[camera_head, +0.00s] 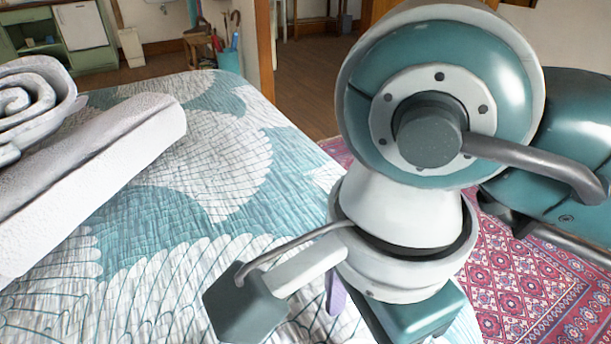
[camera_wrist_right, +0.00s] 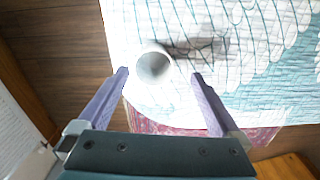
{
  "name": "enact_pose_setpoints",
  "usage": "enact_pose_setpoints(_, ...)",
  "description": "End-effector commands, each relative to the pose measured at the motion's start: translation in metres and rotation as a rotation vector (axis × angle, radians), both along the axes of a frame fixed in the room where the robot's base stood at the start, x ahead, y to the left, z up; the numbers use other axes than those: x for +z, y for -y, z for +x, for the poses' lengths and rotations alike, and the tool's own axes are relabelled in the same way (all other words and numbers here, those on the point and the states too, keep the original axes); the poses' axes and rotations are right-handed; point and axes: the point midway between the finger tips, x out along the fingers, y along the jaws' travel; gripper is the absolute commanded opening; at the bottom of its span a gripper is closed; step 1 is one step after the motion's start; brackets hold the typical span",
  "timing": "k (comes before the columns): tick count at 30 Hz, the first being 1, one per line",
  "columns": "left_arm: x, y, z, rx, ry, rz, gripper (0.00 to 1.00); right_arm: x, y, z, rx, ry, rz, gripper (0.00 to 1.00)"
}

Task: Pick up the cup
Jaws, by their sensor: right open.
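The cup (camera_wrist_right: 153,64) is white and round, seen from above into its open mouth in the right wrist view. It stands on the patterned bedspread near the bed's edge. My right gripper (camera_wrist_right: 160,75) is open, its two purple fingers spread wide, with the cup between and slightly ahead of the tips in that picture. The height of the fingers above the cup is hard to tell. In the head view my right arm hides the cup, and only a bit of a purple finger shows. My left gripper is not in view.
The bed (camera_head: 190,210) has a teal and white quilt. A rolled white towel or blanket (camera_head: 110,150) lies at its left. A red patterned rug (camera_head: 510,290) covers the floor at right. A green cabinet (camera_head: 85,55) stands far back left. The quilt's middle is clear.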

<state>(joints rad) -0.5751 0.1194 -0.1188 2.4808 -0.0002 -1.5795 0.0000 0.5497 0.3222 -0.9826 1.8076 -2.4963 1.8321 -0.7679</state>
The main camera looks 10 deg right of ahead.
Motion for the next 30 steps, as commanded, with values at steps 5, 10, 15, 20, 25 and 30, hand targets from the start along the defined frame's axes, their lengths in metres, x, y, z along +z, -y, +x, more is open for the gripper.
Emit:
enact_pose_setpoints(5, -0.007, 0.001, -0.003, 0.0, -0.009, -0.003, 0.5, -0.021, 0.0, -0.001, -0.002, -0.002, 0.004, 1.0)
enact_pose_setpoints(10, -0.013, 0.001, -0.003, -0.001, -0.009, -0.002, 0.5, -0.043, 0.003, -0.005, -0.004, -0.005, 0.005, 1.0)
enact_pose_setpoints(15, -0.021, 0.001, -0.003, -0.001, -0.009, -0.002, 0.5, -0.068, 0.005, -0.006, -0.003, -0.003, 0.005, 1.0)
enact_pose_setpoints(20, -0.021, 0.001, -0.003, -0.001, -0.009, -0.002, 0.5, -0.074, 0.005, -0.005, -0.001, 0.001, 0.005, 1.0)
enact_pose_setpoints(25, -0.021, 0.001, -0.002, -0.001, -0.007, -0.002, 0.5, -0.073, 0.005, -0.005, -0.001, 0.0, 0.006, 0.99)
enact_pose_setpoints(30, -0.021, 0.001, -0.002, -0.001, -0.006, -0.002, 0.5, -0.073, 0.005, -0.005, -0.001, 0.0, 0.006, 0.8)
